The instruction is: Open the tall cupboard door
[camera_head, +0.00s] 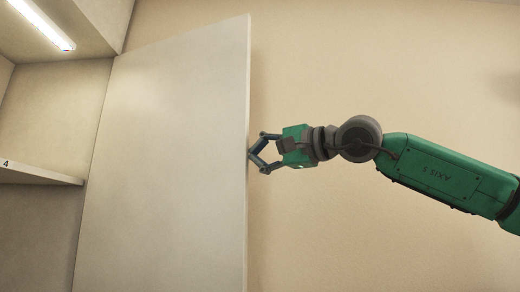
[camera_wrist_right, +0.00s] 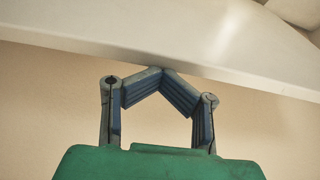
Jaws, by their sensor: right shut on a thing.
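The tall cupboard door (camera_head: 170,150) is a pale flat panel standing open, swung out from the cupboard on the left. Its free edge faces right in the head view. My right gripper (camera_head: 252,153) reaches that edge from the right. In the wrist view its blue fingertips (camera_wrist_right: 163,71) come together against the door (camera_wrist_right: 200,45). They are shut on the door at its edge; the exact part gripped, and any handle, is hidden. My left gripper is out of view.
The cupboard interior shows at the left, with a shelf (camera_head: 40,174) marked 4 and a lit lamp strip (camera_head: 40,24) above. A plain beige wall (camera_head: 400,60) lies behind the door and my right arm. The space right of the door looks clear.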

